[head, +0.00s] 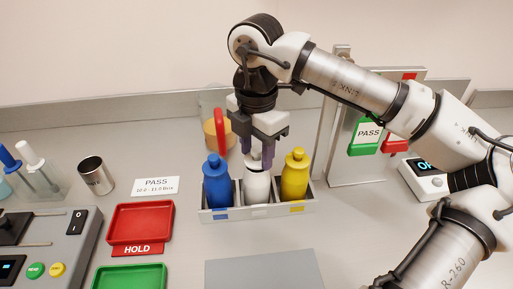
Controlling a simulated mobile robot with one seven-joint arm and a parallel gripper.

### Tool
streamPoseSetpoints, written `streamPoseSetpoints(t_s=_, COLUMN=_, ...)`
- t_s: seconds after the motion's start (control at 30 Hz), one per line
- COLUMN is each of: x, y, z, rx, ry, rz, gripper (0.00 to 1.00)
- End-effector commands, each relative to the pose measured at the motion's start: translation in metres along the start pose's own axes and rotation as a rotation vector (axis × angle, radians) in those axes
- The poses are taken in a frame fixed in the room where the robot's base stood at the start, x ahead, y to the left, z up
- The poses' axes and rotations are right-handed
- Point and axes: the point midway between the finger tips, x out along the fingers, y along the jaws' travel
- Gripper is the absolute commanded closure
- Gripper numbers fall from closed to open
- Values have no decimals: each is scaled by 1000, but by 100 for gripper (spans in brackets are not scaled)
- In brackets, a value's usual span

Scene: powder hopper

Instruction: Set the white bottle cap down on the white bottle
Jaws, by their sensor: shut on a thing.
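The white bottle (257,188) stands upright in the middle slot of a grey rack (257,212). My gripper (256,162) points down over it, with its two dark fingers at the bottle's top. The fingers are shut on the white bottle cap, which is mostly hidden between them. I cannot tell whether the cap touches the bottle's neck.
A blue bottle (216,182) and a yellow bottle (294,176) stand close on either side in the rack. A red-handled jug (216,134) is behind. Red (140,222) and green (130,277) trays lie left. A grey plate (264,270) lies in front.

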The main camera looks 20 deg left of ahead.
Motion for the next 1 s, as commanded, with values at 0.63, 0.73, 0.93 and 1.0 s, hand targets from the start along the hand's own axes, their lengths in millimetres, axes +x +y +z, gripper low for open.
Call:
streamPoseSetpoints(t_s=0.63, x=10, y=0, z=0, rx=0, ry=0, rz=0, gripper=78)
streamPoseSetpoints(t_s=0.73, x=10, y=0, z=0, rx=0, ry=1, rz=0, gripper=78)
streamPoseSetpoints(t_s=0.93, x=10, y=0, z=0, rx=0, ry=0, rz=0, gripper=46)
streamPoseSetpoints(t_s=1.0, x=10, y=0, z=0, rx=0, ry=0, rz=0, gripper=36)
